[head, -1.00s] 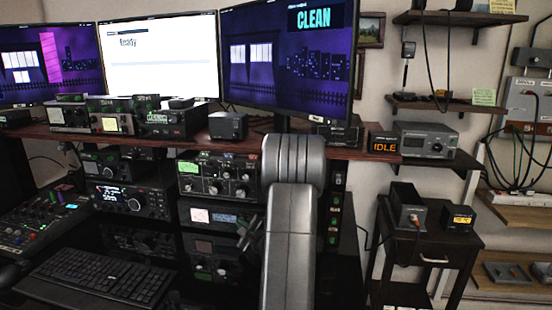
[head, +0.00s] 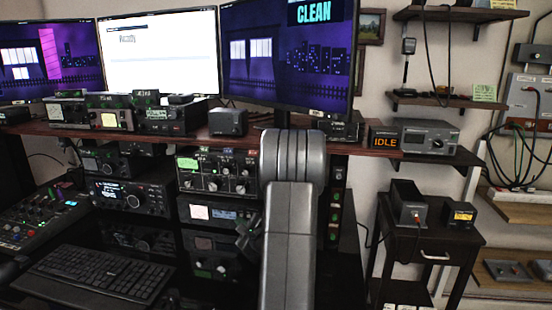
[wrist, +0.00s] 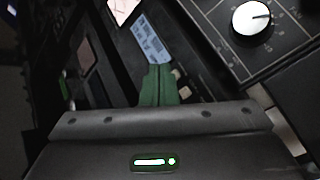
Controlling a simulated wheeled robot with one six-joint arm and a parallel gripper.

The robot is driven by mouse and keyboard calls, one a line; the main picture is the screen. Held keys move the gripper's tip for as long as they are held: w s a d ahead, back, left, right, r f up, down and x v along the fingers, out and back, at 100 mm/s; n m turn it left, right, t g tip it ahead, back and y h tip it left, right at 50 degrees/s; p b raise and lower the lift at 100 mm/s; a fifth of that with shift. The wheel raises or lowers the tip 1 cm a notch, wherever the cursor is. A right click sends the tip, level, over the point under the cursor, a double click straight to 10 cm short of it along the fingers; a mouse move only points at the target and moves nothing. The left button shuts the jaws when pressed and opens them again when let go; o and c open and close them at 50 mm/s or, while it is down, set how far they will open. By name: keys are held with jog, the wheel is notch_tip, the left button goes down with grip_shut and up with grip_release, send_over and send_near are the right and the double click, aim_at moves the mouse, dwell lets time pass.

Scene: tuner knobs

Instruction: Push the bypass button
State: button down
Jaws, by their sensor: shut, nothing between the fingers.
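My gripper (wrist: 160,85) shows in the wrist view as green fingers held together, with nothing between them. The fingertips are just below a pale blue display (wrist: 152,40) on a dark unit. A small pale part (wrist: 181,83) shows just right of the fingers. I cannot tell whether it is a button or whether the fingers touch it. In the head view, my arm hides part of the equipment stack, and the display unit (head: 222,214) is left of it. I cannot pick out the bypass button by its label.
A panel with a large white-topped knob (wrist: 252,18) is at the upper right of the wrist view. In the head view, the multi-knob unit (head: 217,173) sits above the display unit. A keyboard (head: 95,272) is at lower left. An IDLE display (head: 385,141) is right of my arm.

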jog(key=shift+s, duration=0.1)
jog(key=s+b, duration=0.2)
jog(key=s, duration=0.1)
jog(key=shift+a+f, duration=0.1)
jog(key=shift+a, duration=0.2)
jog(key=shift+s+a+b, duration=0.15)
jog(key=shift+s+b, duration=0.2)
jog(key=shift+s, duration=0.35)
jog(key=shift+s+a+b, duration=0.15)
jog(key=shift+s+b, duration=0.2)
jog(key=shift+s, duration=0.3)
jog(key=c, duration=2.1)
grip_release()
